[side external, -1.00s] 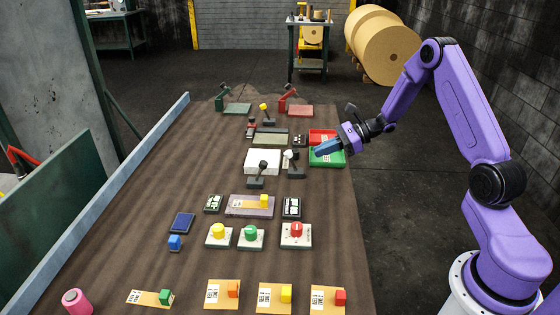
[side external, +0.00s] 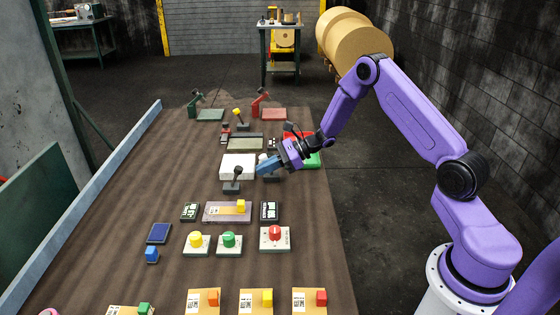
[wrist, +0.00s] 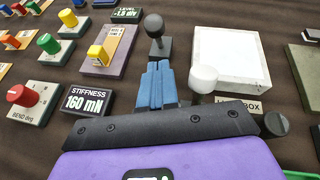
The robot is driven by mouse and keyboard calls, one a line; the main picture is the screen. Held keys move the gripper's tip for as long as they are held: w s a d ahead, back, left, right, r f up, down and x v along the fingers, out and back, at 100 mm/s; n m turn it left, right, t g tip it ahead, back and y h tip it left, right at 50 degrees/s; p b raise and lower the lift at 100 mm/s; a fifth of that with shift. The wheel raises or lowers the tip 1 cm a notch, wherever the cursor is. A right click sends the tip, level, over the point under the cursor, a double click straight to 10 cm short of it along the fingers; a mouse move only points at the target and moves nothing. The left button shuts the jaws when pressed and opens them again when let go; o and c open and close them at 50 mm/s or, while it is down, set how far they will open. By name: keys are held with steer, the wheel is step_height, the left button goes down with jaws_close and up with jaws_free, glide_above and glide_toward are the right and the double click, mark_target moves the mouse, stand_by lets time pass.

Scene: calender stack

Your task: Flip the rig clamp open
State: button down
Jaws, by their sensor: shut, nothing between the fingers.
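No label naming the rig clamp is readable. A black-knobbed lever on a dark base (side external: 232,187) stands upright between the white panel and the purple plate. In the wrist view this black lever (wrist: 154,27) is just beyond my fingertips, with no clear contact. A white-knobbed lever (wrist: 203,77) stands close to the right of my fingers, partly hidden by my gripper in the side view. My gripper (side external: 261,170) is shut and empty, its blue fingers together and pointing toward the black lever. The purple plate (side external: 212,217) carries a strip and a yellow block (side external: 241,206).
The white light box (wrist: 228,55) lies right of the black lever in the wrist view. A stiffness display (wrist: 86,103) and a red knob (side external: 275,232) are nearby. Red and green trays (side external: 313,160) lie behind my gripper. Green and red hinged devices (side external: 262,102) stand at the far end.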

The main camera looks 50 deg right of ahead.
mark_target(239, 166)
steer(key=shift+w+a+r, duration=0.4)
steer(key=shift+a, duration=0.3)
steer(key=shift+w+a+r, duration=0.35)
steer(key=shift+w+a, duration=0.05)
steer(key=shift+a, duration=0.3)
steer(key=shift+w+a+r+g+h, duration=0.45)
steer(key=shift+r+g+h, duration=0.15)
steer(key=shift+h, duration=0.1)
steer(key=shift+w+a+r+h, duration=0.3)
steer(key=shift+h, duration=0.1)
steer(key=shift+w+a+r+m+g+h, duration=0.2)
steer(key=shift+w+a+r+g+h, duration=0.1)
steer(key=shift+w+a+g+h, duration=0.3)
steer(key=shift+w+a+r+m+g+h, duration=0.25)
steer(key=shift+w+a+g+h, duration=0.15)
steer(key=shift+g+h, duration=0.3)
steer(key=shift+w+a+r, duration=0.1)
steer(key=shift+w+a, duration=0.7)
